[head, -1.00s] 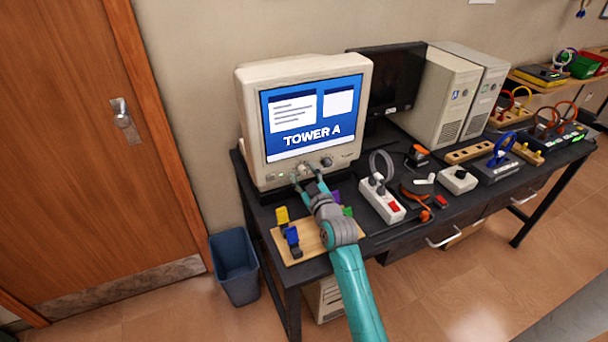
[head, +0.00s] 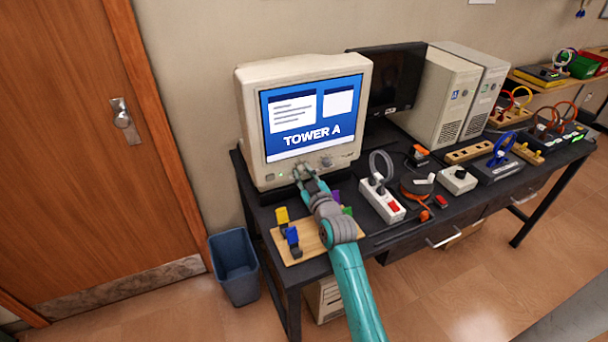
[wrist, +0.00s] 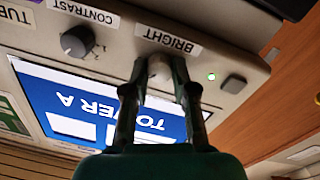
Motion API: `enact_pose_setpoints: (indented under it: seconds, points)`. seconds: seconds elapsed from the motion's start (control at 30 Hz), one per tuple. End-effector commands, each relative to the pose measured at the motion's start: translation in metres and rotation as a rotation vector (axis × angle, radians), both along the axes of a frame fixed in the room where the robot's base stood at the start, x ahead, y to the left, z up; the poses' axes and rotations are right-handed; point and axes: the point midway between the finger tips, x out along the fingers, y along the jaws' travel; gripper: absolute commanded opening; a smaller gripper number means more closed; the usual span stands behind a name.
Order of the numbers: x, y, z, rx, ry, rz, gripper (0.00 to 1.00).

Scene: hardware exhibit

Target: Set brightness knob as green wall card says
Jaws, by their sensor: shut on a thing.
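The beige CRT monitor (head: 246,120) stands at the left end of the desk, its screen showing "TOWER A". In the wrist view, which is upside down, the brightness knob (wrist: 159,68) sits below the "BRIGHT" label (wrist: 168,40). My gripper (wrist: 161,78) is shut on this knob, one finger at each side. My gripper (head: 304,171) also shows at the monitor's lower front in the head view, covering the knob. The fingers hide much of the knob, and I cannot read its pointer or scale. I see no green wall card in the head view.
The contrast knob (wrist: 77,42) is beside the brightness knob; a green light (wrist: 211,76) and a square button (wrist: 233,83) are on its other side. A wooden board (head: 309,243) with coloured pieces lies below my arm. A power strip (head: 380,202) is to the right.

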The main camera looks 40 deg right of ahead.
Motion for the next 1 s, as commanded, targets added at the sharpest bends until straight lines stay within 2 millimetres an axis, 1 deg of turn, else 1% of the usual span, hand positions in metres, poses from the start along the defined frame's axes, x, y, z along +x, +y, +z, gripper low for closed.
enact_pose_setpoints:
  seconds: [0.7, 1.0]
  points:
    - [-0.0003, -0.0010, 0.0009, 0.494, -0.142, 0.000, 0.00]
    - [-0.0004, -0.0011, 0.0008, 0.610, -0.175, 0.001, 0.00]
